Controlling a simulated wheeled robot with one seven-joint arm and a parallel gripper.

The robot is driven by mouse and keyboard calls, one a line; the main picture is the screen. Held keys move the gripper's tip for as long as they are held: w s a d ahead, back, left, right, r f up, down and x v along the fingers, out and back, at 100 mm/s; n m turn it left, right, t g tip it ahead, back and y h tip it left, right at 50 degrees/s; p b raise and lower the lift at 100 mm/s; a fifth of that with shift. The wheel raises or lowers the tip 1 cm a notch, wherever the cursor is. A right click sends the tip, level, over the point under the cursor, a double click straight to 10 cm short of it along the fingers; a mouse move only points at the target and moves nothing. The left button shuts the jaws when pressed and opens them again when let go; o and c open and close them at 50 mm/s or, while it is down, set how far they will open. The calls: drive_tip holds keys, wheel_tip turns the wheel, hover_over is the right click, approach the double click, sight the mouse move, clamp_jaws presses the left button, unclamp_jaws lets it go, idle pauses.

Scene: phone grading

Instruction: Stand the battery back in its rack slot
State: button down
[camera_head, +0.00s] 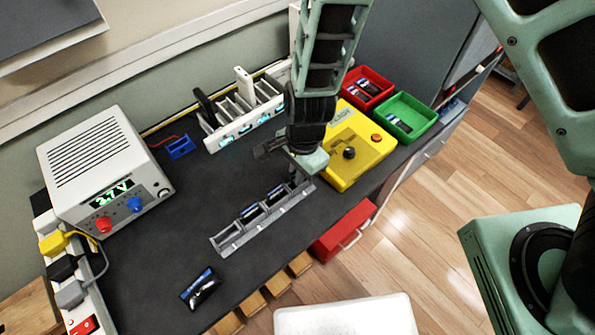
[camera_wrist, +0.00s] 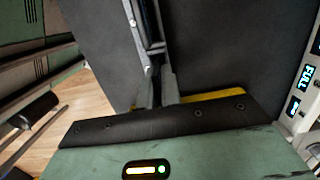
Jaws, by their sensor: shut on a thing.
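The long grey rack (camera_head: 238,240) lies across the middle of the dark bench. Dark batteries with blue marks (camera_head: 250,211) sit in its middle slots, and its left-end slot looks empty. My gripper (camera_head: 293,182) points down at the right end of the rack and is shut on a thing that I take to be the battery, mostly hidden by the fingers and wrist. In the wrist view, my gripper's fingers (camera_wrist: 157,88) are close together in line with the rack (camera_wrist: 147,25). I cannot tell whether the held thing touches the slot.
A black and blue item (camera_head: 200,287) lies loose at the bench's front left. A yellow box (camera_head: 358,150) stands close right of my gripper. Behind are a white charger rack (camera_head: 213,141) and a power supply (camera_head: 105,165). Red (camera_head: 383,87) and green (camera_head: 428,113) bins stand back right.

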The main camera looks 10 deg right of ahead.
drive_tip(key=shift+f, duration=0.15)
drive_tip(key=c, duration=1.5)
unclamp_jaws()
wheel_tip(320, 180, up, 17)
drive_tip(key=w+d, duration=0.1)
drive_tip(key=d, duration=0.1)
drive_tip(key=s+d+r+n, duration=0.2)
drive_tip(key=s+n, duration=0.2)
drive_tip(key=n, duration=0.2)
drive_tip(key=s+d+r+n, duration=0.3)
drive_tip(key=s+n, duration=0.2)
drive_tip(key=n, duration=0.1)
drive_tip(key=s+d+r+n, duration=0.3)
drive_tip(key=s+n, duration=0.2)
drive_tip(key=n, duration=0.1)
drive_tip(key=shift+s+r+n+t+h, duration=0.25)
drive_tip(key=shift+n+t+h, duration=0.05)
drive_tip(key=shift+n+t, duration=0.1)
